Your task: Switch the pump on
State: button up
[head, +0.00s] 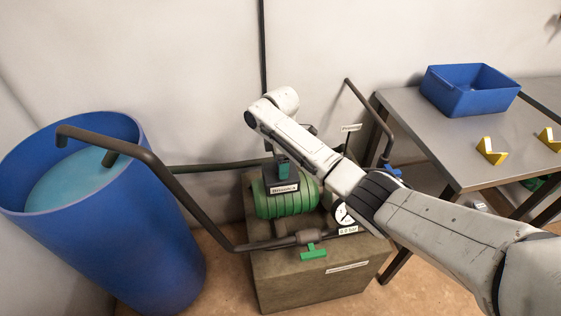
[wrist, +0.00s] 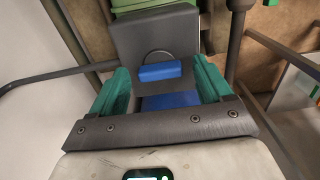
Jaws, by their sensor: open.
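The pump (head: 285,205) is a green ribbed cylinder on a brown block, with a dark switch box (head: 281,186) on top bearing a small label. In the wrist view the grey box (wrist: 150,35) carries a blue rotary knob (wrist: 160,71), its bar lying roughly crosswise to the gap between the fingers. My gripper (wrist: 162,78) is open, its two teal fingers to the left and right of the knob with gaps on both sides. In the head view my arm hides part of the pump, and one teal finger shows just above the box.
A round gauge (head: 343,214) with a label reading about 0.0 bar sits beside the pump. A green valve handle (head: 313,252) is in front, a blue one (head: 393,170) at right. A blue barrel (head: 150,235) of water stands left; a grey table (head: 430,130) with a blue bin (head: 468,95) stands right.

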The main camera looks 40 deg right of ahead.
jog(key=shift+c, duration=0.4)
jog(key=c, duration=1)
jog(key=shift+o, duration=0.2)
jog(key=m+p, duration=0.2)
jog(key=shift+a+r+m, duration=0.1)
jog(key=shift+r+m, duration=0.05)
jog(key=shift+m, duration=0.25)
jog(key=m+p, duration=0.2)
jog(key=shift+m, duration=0.4)
jog(key=m+p, duration=0.1)
jog(key=m, duration=0.2)
jog(key=shift+m+p, duration=0.65)
jog(key=shift+m, duration=1.35)
